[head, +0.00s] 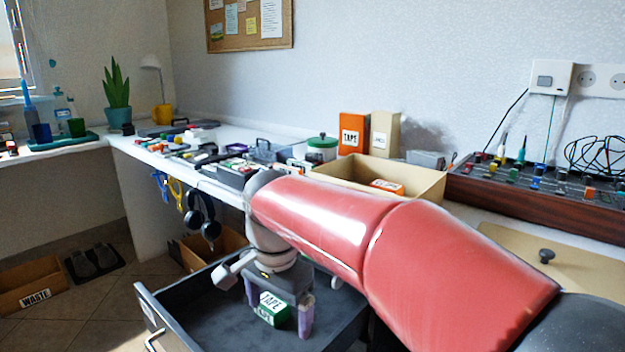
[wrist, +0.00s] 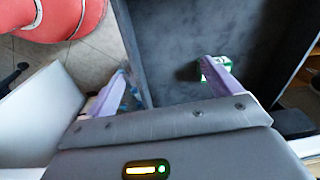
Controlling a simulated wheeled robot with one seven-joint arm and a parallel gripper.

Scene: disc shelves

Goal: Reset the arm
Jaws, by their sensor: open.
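My gripper (head: 279,315) points down over the open dark drawer (head: 215,310) in the head view, its two pale purple fingers spread apart. A green and white tape box (head: 271,309) shows between the fingers, in the drawer. In the wrist view my gripper (wrist: 163,72) is also open, with nothing between its fingers. There the tape box (wrist: 223,66) is on the drawer floor by the right fingertip, which partly covers it. I cannot tell whether they touch. My red arm reaches across the head view from the lower right.
The white desk (head: 135,146) runs behind the drawer. A tan open box (head: 425,183), an orange tape box (head: 353,134) and a rack of discs and tools (head: 545,200) stand on it. Headphones (head: 202,215) hang at its edge. A waste box (head: 30,285) is on the floor.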

